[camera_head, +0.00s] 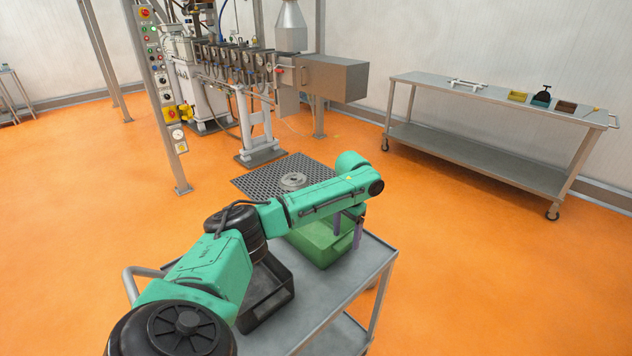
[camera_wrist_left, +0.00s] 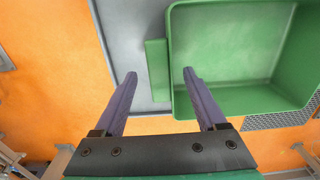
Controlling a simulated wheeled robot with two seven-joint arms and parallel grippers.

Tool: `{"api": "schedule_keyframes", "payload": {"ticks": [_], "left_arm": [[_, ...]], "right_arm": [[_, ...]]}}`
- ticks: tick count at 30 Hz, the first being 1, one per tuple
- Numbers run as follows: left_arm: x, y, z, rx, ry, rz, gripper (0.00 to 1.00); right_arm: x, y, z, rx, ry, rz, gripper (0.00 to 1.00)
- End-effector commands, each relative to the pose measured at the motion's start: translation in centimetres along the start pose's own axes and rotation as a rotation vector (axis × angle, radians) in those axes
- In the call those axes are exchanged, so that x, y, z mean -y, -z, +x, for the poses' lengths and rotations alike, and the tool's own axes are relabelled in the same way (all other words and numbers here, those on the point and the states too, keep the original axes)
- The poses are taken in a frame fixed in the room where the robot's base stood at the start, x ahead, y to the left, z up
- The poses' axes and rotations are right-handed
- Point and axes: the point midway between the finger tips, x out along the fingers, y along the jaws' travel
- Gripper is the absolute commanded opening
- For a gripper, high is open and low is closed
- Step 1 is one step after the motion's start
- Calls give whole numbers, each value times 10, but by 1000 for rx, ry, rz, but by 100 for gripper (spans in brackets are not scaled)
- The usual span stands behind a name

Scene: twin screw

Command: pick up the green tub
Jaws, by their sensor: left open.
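The green tub (camera_head: 325,253) stands on the top of the grey cart, partly hidden by my left arm. In the left wrist view the tub (camera_wrist_left: 235,40) fills the upper right, open side toward the camera, with a flat green lip (camera_wrist_left: 157,70) along its left wall. My left gripper (camera_head: 347,228) is open with purple fingers at the tub's right end. In the wrist view the left gripper (camera_wrist_left: 160,74) has one finger outside the lip, over the cart, and the other over the tub's inside. Nothing is between the fingers but the wall and lip below. My right gripper is not in view.
A dark grey tray (camera_head: 268,308) sits beside the tub on the cart (camera_head: 340,300). A black floor grate (camera_head: 262,183) lies behind. A machine (camera_head: 330,78) stands at the back. A steel bench (camera_head: 440,88) at the right holds small items. The orange floor between is clear.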

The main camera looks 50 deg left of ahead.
Motion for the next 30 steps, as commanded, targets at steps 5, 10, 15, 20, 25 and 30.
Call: {"api": "schedule_keyframes", "payload": {"ticks": [5, 10, 15, 20, 25, 30], "left_arm": [[0, 0, 0, 0, 0, 0, 47], [0, 0, 0, 0, 0, 0, 0], [0, 0, -1, -2, 0, 0, 0], [0, 1, -3, -2, 0, 0, 0], [0, 1, -18, -5, -1, 1, 0], [-1, 2, -62, -10, -2, 1, 0]], "right_arm": [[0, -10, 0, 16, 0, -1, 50], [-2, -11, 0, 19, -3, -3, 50], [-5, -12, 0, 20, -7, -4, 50], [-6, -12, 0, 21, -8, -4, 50], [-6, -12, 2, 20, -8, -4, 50], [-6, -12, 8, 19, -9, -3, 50]]}}
